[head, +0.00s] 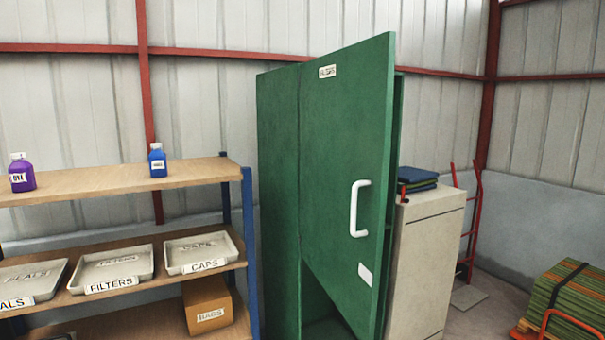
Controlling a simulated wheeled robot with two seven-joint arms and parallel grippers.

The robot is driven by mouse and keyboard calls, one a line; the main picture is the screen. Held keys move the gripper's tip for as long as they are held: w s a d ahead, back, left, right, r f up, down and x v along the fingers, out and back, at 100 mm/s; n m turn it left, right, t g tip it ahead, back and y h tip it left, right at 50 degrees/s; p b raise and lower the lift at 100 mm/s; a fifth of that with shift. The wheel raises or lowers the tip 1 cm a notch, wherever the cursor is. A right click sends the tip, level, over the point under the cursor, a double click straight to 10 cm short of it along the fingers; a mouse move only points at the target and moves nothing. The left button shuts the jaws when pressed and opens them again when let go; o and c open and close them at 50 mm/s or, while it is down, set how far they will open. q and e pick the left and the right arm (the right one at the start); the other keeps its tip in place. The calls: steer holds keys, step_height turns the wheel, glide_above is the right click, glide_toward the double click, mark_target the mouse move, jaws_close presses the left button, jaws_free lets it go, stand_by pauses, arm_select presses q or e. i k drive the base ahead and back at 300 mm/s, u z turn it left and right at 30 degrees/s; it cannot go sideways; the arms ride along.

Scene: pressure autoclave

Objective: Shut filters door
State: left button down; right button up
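A tall green cabinet (278,200) stands in the middle of the head view. Its green door (335,170) stands open, hinged on the left and swung out toward me. A white handle (355,208) is on the door's outer face near its free edge. A small label (327,71) sits near the door's top, its text too small to read surely. A blank-looking white tag (365,274) is below the handle. The door hides most of the cabinet's inside. Neither of my grippers is in view.
A shelf rack (90,187) at left holds bottles, labelled trays, including a FILTERS tray (112,268), and a cardboard box (207,303). A beige cabinet (428,260) stands close at right of the door. A red hand truck (472,225) and a strapped green stack (570,300) are further right.

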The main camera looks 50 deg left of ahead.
mark_target(346, 93)
steer(key=u, duration=1.5)
steer(key=i, duration=1.65)
steer(key=z, duration=0.55)
steer(key=k, duration=1.05)
steer(key=u, duration=0.3)
